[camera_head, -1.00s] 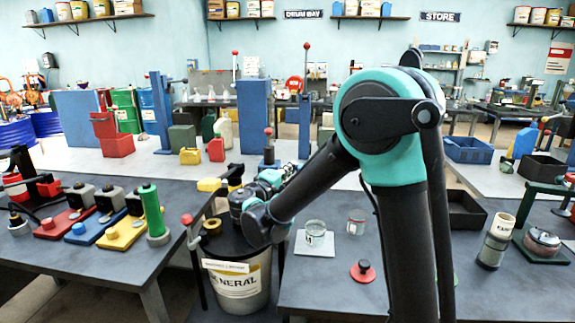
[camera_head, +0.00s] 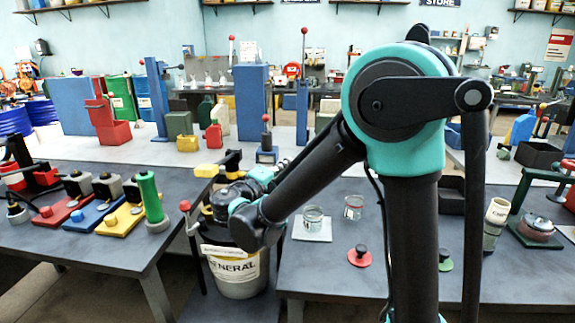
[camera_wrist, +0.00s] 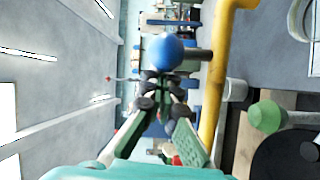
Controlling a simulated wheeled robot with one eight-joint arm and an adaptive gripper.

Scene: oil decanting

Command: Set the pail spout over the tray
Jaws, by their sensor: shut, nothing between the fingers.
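The white pail (camera_head: 238,272), labelled GENERAL, stands low between the two dark tables; my forearm and wrist cover most of its top. Its spout cannot be made out for certain. A yellow bent bar (camera_wrist: 216,75) runs along the right of the wrist view. My gripper (camera_wrist: 160,78) is shut and empty in the wrist view, with a blue ball (camera_wrist: 162,48) just beyond the fingertips; I cannot tell whether they touch. The gripper's fingers are hidden in the head view. A dark tray (camera_head: 451,201) is partly hidden behind my arm; I cannot tell whether it is the named tray.
A pale plate (camera_head: 299,232) with a glass jar (camera_head: 312,218), another jar (camera_head: 353,207) and a red knobbed disc (camera_head: 359,258) are on the right table. A green cylinder (camera_head: 149,199) and coloured blocks crowd the left table. A red-knobbed lever (camera_head: 185,206) stands beside the pail.

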